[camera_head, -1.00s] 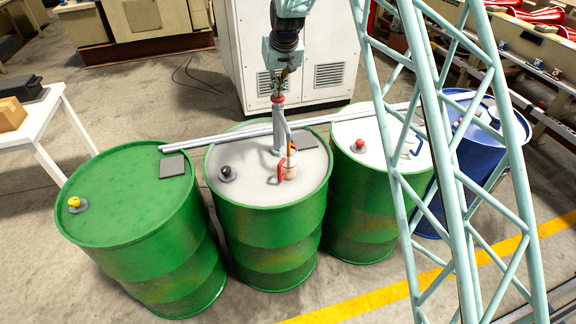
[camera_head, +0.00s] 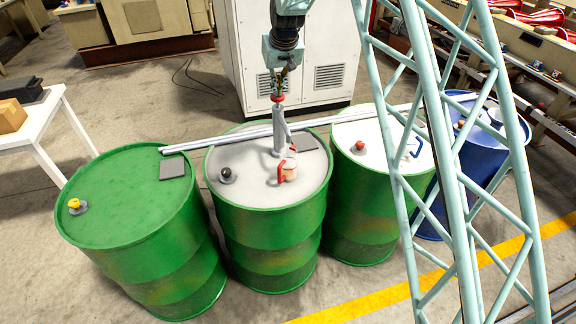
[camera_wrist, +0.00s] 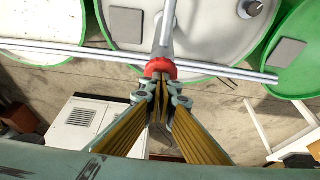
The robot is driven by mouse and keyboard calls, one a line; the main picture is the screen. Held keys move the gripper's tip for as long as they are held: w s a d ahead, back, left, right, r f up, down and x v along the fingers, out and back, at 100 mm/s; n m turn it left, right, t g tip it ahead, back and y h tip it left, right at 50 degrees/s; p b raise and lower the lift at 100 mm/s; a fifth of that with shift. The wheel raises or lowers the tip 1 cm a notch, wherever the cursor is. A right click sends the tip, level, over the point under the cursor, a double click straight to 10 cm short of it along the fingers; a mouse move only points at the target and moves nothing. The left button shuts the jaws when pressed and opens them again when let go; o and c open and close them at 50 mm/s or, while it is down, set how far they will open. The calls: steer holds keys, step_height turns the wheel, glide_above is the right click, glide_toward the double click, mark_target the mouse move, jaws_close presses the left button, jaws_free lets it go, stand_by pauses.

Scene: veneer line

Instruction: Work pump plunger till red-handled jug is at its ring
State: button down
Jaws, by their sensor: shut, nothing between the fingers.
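The pump (camera_head: 278,130) stands upright on the pale-topped middle green drum (camera_head: 225,160), with a red plunger knob (camera_head: 277,97) on top. The knob also shows in the wrist view (camera_wrist: 172,65). My gripper (camera_head: 279,88) is shut and empty, pointing down with its fingertips at the knob; I cannot tell whether they touch it. In the wrist view the closed fingertips (camera_wrist: 160,78) partly cover the knob. The small jug (camera_head: 291,172) with a red handle (camera_head: 281,172) stands on the drum lid below the pump's spout. Its fill level and ring are too small to tell.
A green drum (camera_head: 120,215) with a yellow cap is on the left; another green drum (camera_head: 350,210) and a blue drum (camera_head: 505,150) are on the right. Metal rails (camera_head: 215,140) run behind the pump. A white cabinet (camera_head: 250,60) stands behind.

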steer(key=shift+r+p, duration=0.45)
steer(key=shift+r, duration=1.15)
steer(key=shift+f, duration=0.15)
steer(key=shift+f+b, duration=1.65)
steer(key=shift+f, duration=0.95)
steer(key=shift+r, duration=0.15)
steer(key=shift+r+p, duration=1)
steer(key=shift+r, duration=1.6)
steer(key=shift+f, duration=0.2)
